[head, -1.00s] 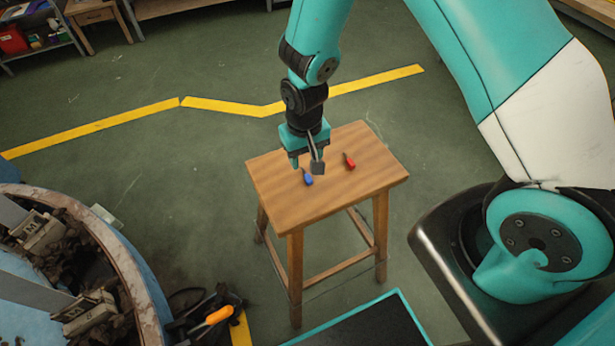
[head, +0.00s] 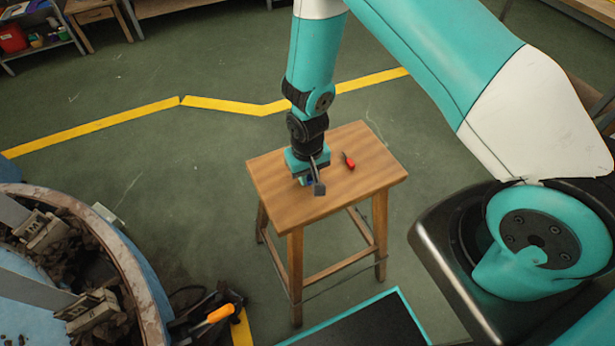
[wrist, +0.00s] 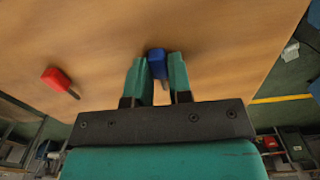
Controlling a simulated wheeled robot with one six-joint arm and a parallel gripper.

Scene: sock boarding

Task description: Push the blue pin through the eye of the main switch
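The blue pin (head: 309,182) is at the left part of the wooden stool top, mostly hidden by my gripper (head: 310,184) in the head view. In the wrist view the blue pin (wrist: 157,63) sits between the two teal fingers of my gripper (wrist: 158,70), its thin dark shank pointing back towards the palm. The fingers appear to touch both sides of its handle. At the left, a block (head: 40,231) bears a mark like an M, and a second block (head: 88,309) is below it; I cannot make out an eye on either.
A red pin (head: 348,160) lies on the stool (head: 340,190), right of my gripper; it also shows in the wrist view (wrist: 57,79). A round blue drum (head: 140,265) with dark rubble holds the blocks. An orange-handled tool (head: 221,313) is beside it. Floor around the stool is mostly clear.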

